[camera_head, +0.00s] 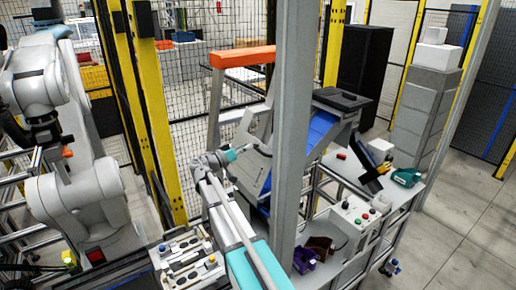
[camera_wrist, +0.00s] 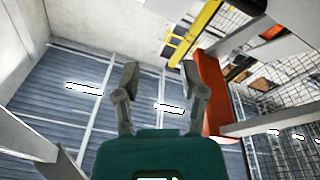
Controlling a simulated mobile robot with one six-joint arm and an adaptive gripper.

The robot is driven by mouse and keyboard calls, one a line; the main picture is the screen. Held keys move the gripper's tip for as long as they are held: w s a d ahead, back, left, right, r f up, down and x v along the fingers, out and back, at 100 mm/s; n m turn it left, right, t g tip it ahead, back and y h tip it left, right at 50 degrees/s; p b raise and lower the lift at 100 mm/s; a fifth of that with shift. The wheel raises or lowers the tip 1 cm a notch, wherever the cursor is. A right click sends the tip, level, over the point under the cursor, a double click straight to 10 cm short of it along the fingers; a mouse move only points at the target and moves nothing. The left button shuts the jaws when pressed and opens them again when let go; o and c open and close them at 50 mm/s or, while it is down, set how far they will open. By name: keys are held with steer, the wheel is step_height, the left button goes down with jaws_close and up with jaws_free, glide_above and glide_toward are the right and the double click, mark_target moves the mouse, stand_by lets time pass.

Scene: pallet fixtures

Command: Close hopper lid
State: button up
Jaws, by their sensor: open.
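No part is clearly marked as the hopper lid. A dark, shallow hopper-like top (camera_head: 342,98) sits at the upper end of a blue sloping chute (camera_head: 322,128) in the head view; I cannot tell whether it is a lid or an open mouth. A tilted grey panel (camera_head: 254,165) stands left of the grey post. My gripper (camera_wrist: 160,70) is open, with nothing between its fingers. In the head view its teal wrist end is close to the grey panel's left side; contact cannot be told. The wrist view looks toward the ceiling.
A grey post (camera_head: 293,110) partly hides the chute. An orange-topped frame (camera_head: 243,57) stands behind my arm and shows in the wrist view (camera_wrist: 210,95). A control box (camera_head: 356,215), purple bin (camera_head: 305,260) and green tool (camera_head: 406,177) are on the bench. Open floor lies right.

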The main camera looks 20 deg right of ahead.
mark_target(257, 150)
steer(key=w+a+f+n+y+p, duration=0.2)
steer(key=w+a+n+y+p, duration=0.1)
steer(key=n, duration=1)
steer(key=shift+a+f+g+y+p, duration=0.15)
steer(key=shift+a+g+y+p, duration=0.15)
steer(key=shift+a+y+p, duration=0.8)
steer(key=shift+a, duration=0.15)
steer(key=b+x, duration=0.1)
steer(key=x, duration=0.3)
steer(key=b+x, duration=0.1)
steer(key=x, duration=0.4)
steer(key=b+x, duration=0.2)
steer(key=x, duration=0.2)
steer(key=shift+d, duration=0.45)
jaws_close()
